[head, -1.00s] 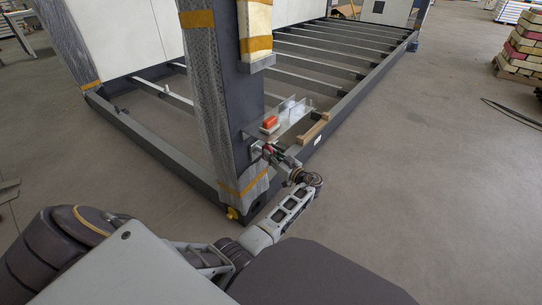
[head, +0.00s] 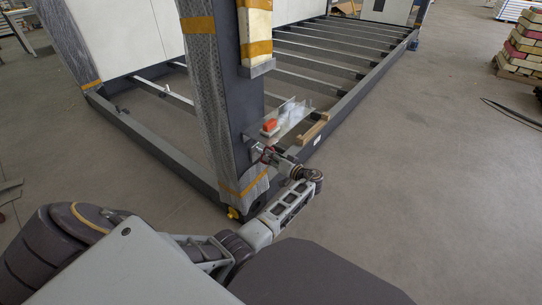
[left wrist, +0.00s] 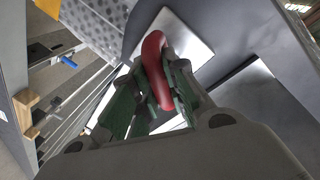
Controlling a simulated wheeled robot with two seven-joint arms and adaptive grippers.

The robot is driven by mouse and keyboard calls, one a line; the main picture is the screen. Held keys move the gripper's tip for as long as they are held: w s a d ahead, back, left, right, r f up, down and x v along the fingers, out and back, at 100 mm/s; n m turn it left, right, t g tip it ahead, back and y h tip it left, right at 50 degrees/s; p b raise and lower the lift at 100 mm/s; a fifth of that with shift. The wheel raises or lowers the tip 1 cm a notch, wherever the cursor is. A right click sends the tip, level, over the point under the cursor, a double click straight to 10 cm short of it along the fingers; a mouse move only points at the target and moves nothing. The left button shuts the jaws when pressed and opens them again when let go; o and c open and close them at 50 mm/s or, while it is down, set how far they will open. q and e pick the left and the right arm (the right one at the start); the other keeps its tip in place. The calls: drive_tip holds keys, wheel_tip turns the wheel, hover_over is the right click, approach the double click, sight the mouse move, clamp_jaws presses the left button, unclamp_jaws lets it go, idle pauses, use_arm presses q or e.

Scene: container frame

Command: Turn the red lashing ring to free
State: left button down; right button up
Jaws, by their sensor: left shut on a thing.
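The red lashing ring (left wrist: 154,68) shows in the left wrist view as a rounded red loop in front of a bright metal plate (left wrist: 190,38) on the dark post. My left gripper (left wrist: 155,92) has its green-padded fingers on either side of the ring and is shut on it. The fingers hide part of the ring. In the head view my left gripper (head: 264,154) is at the side of the wrapped corner post (head: 242,110), just below a small shelf. The ring is too small and covered there to make out clearly. My right gripper is in neither view now.
A metal shelf (head: 303,112) above my gripper carries an orange-red item (head: 270,125) and clear or white pieces. A wooden block (head: 314,129) is beside it. The frame's long lower rail (head: 345,105) runs back to the right. Open floor (head: 440,170) lies to the right.

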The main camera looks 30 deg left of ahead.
use_arm(q)
drive_tip(key=m+g+p, duration=0.1)
drive_tip(key=m+p, duration=0.1)
drive_tip(key=m, duration=0.3)
drive_tip(key=shift+r+h+p, duration=0.15)
drive_tip(key=shift+h+p, duration=0.15)
drive_tip(key=shift+p, duration=0.05)
drive_tip(key=m+g+p, duration=0.1)
drive_tip(key=m, duration=0.2)
drive_tip(key=shift+m, duration=0.4)
drive_tip(key=shift+g, duration=0.3)
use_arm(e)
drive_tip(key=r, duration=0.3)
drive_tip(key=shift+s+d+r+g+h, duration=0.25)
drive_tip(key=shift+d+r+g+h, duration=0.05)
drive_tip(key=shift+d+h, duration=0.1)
use_arm(q)
drive_tip(key=shift+m, duration=0.3)
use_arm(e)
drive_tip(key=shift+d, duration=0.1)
use_arm(q)
drive_tip(key=c, duration=1.4)
unclamp_jaws()
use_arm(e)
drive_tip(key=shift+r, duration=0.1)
use_arm(q)
drive_tip(key=shift+d, duration=0.15)
